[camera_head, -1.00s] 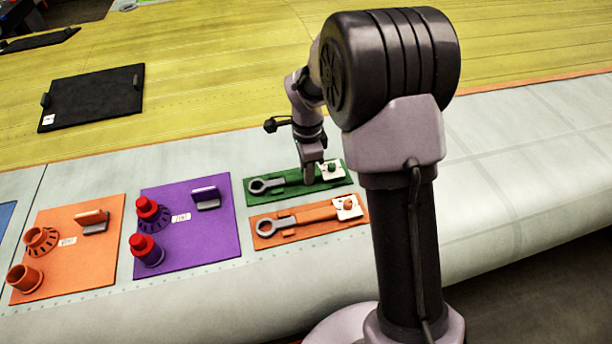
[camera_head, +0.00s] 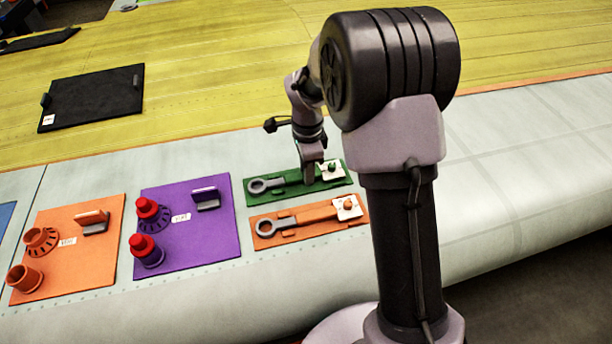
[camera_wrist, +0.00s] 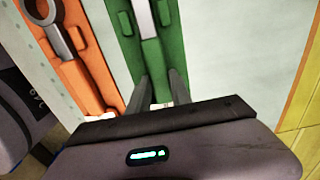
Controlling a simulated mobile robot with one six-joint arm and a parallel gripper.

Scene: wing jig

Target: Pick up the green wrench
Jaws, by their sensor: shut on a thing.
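The green wrench is a grey ring-ended wrench (camera_head: 259,186) lying along a green board (camera_head: 252,199). Its ring points left in the head view. My gripper (camera_head: 309,180) is down at the board, pointing downward, near the handle's right part. In the wrist view my gripper's two fingers (camera_wrist: 160,82) reach down over the board, shut on the wrench. The wrench appears still level with the board.
An orange board (camera_head: 290,233) with a similar wrench (camera_head: 265,228) lies just in front, close to the green one. A purple board (camera_head: 222,240) with red-topped posts and an orange board (camera_head: 108,270) stand left. The pale wing surface to the right is clear.

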